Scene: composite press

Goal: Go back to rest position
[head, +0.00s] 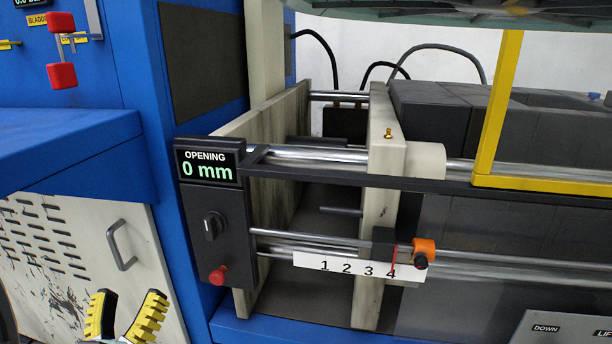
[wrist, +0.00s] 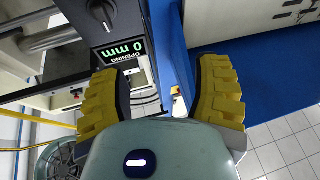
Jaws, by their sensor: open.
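My gripper (head: 126,318) is at the bottom left of the head view, with two yellow ridged fingers spread apart and nothing between them. In the wrist view the open fingers (wrist: 158,95) frame the press's blue frame and control panel. The control panel (head: 212,235) carries a display (head: 208,168) reading "OPENING 0 mm", a black knob (head: 213,226) and a red button (head: 219,274). In the head view the gripper is left of and below this panel, apart from it.
An orange slider (head: 424,247) sits near 4 on a numbered scale (head: 340,267). A blue ledge (head: 70,150) juts out at left above a vented cabinet door with a handle (head: 121,245). A yellow frame bar (head: 497,110) stands at right. Tiled floor (wrist: 285,150) shows in the wrist view.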

